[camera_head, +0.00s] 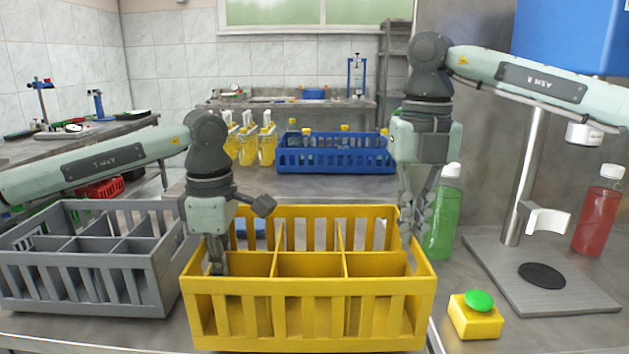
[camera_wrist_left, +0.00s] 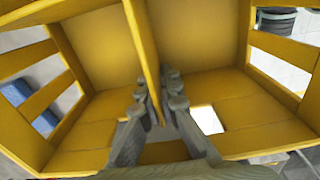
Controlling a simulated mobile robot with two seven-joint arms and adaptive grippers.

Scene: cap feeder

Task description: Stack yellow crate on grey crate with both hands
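The yellow crate (camera_head: 310,287) is in front of me at the centre, with dividers forming compartments. The grey crate (camera_head: 95,262) stands to its left, upright, its compartments looking empty. My left gripper (camera_head: 216,262) reaches down into the left end of the yellow crate. In the left wrist view its fingers (camera_wrist_left: 156,100) lie close on both sides of a thin yellow wall (camera_wrist_left: 148,50) and look shut on it. My right gripper (camera_head: 416,232) is over the right end of the yellow crate, higher than the left one. Its fingers look apart, with no clear hold on the crate.
A green bottle (camera_head: 442,220) stands close behind the right gripper. A green button on a yellow box (camera_head: 476,318) and a grey stand plate (camera_head: 585,290) are at the right. A blue crate with bottles (camera_head: 335,160) and several yellow-filled bottles (camera_head: 248,148) stand behind.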

